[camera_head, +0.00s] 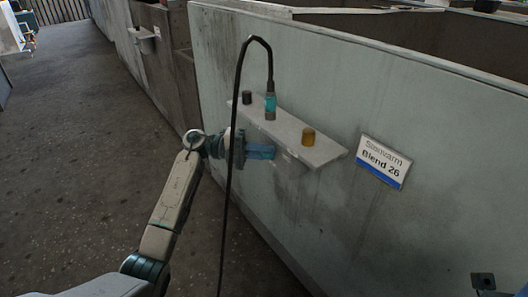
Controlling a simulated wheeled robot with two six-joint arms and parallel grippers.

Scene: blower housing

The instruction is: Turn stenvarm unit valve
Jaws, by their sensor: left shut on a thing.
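The Stenvarm unit is a pale grey box with a ledge (312,150), mounted on the light wall beside a sign (385,161) reading "Stenvarm Blend 26". My left gripper (262,152) reaches in from the left to the unit's front, just below the ledge. It is shut on what appears to be the unit's valve; a blue piece shows at the jaws, and I cannot tell finger from handle there. The valve's shape and turn angle are mostly hidden. My right gripper is not clearly in view.
On the ledge stand a black knob (247,97), a teal connector (270,103) and a brass-coloured knob (308,137). A black cable (229,190) loops from the connector down in front of my left wrist. The dark floor (80,165) at left is clear.

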